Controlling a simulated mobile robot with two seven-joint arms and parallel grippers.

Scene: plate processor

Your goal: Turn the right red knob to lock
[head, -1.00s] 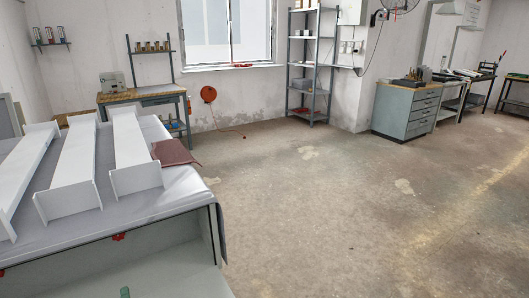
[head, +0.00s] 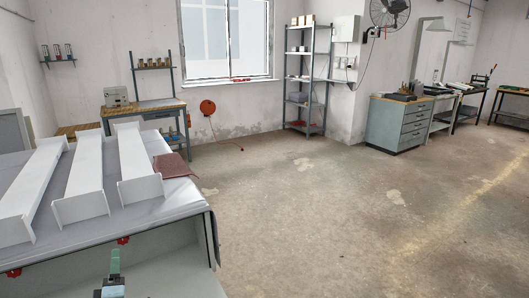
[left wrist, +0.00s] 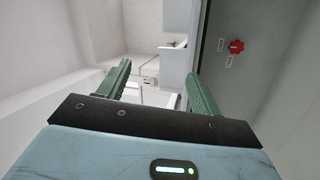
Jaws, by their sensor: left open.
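The right red knob (head: 123,240) sits on the front of the plate processor (head: 190,228), just under its top edge. Another red knob (head: 14,273) is farther left on the same front. My left gripper (head: 115,263) is below the right knob in the head view, with green fingers pointing up. It looks apart from the knob. In the left wrist view the green fingers (left wrist: 158,70) are spread with nothing between them. A red knob (left wrist: 236,46) with small labels beside it is on a grey panel there, right of the fingers; I cannot tell which knob it is. My right gripper is out of view.
White channel-shaped parts (head: 85,190) and a dark red sheet (head: 172,166) lie on the processor's grey-covered top. The floor (head: 330,220) to the right is clear. A workbench (head: 145,112), shelf rack (head: 304,80) and drawer cabinet (head: 398,124) stand farther back.

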